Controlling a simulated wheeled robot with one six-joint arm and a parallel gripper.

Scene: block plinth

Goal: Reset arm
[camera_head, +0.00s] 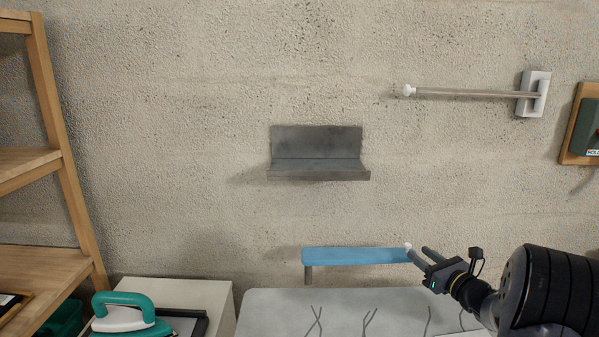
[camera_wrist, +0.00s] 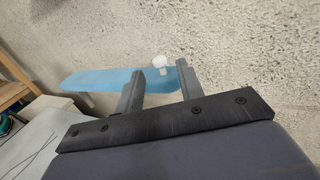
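My gripper (camera_head: 418,250) is at the lower right of the head view, in front of the wall near the right end of a blue padded board (camera_head: 350,255). In the wrist view its two fingers (camera_wrist: 160,78) stand apart with nothing held between them. The blue board (camera_wrist: 100,81) lies beyond the fingers there, and the fingers hide part of it. A small white knob (camera_head: 408,246) shows by the fingertips. In the wrist view the knob (camera_wrist: 161,61) appears past the gap between the fingers; I cannot tell whether anything touches it.
A grey metal ledge (camera_head: 318,172) is on the wall. A rod (camera_head: 470,94) with a white knob end juts from a bracket at upper right. A light covered surface (camera_head: 270,312) lies below. A teal iron (camera_head: 128,315) and wooden shelves (camera_head: 60,125) are left. The mid-wall is mostly clear.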

